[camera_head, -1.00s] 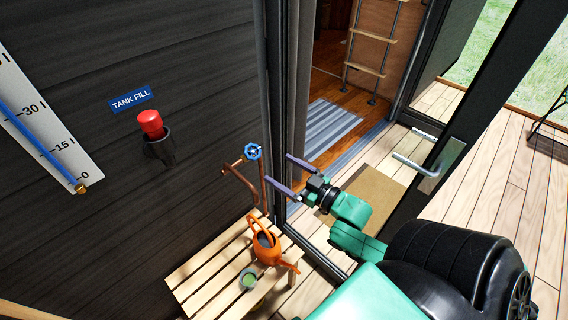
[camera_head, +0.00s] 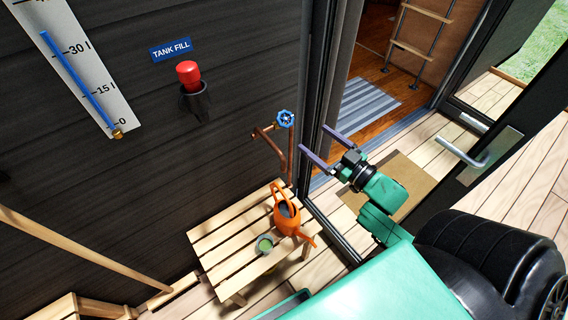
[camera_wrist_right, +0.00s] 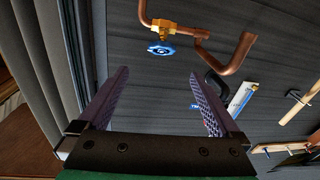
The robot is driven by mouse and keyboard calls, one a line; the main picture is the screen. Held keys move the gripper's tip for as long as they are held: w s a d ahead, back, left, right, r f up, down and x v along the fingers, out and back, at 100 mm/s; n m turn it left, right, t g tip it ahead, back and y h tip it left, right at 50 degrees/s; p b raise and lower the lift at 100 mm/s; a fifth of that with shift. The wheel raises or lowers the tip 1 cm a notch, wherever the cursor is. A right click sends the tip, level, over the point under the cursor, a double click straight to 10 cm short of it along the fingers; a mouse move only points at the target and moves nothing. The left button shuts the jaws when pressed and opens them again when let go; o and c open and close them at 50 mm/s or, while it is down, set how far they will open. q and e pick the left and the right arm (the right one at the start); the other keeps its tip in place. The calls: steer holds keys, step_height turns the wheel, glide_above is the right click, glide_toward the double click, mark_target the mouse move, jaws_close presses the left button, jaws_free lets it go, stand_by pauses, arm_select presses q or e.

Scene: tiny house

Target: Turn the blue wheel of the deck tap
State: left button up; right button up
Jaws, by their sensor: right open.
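The blue wheel (camera_head: 285,119) sits on top of the deck tap's copper pipe (camera_head: 272,143), against the dark plank wall. My right gripper (camera_head: 318,143) is open and empty, to the right of the wheel and apart from it, its fingers pointing left toward the wall. In the right wrist view the wheel (camera_wrist_right: 160,50) shows ahead of and above the gap between the open fingers (camera_wrist_right: 158,95), next to a brass fitting (camera_wrist_right: 166,27). My left gripper is not in view.
An orange watering can (camera_head: 286,217) and a green cup (camera_head: 264,245) stand on a slatted bench (camera_head: 225,243) below the tap. The open doorway and a door handle (camera_head: 470,153) are at the right.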

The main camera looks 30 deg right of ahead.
mark_target(288, 122)
steer(key=x, duration=0.8)
steer(key=f+x, duration=0.1)
steer(key=x, duration=0.4)
steer(key=shift+a+b, duration=0.1)
steer(key=shift+b, duration=0.3)
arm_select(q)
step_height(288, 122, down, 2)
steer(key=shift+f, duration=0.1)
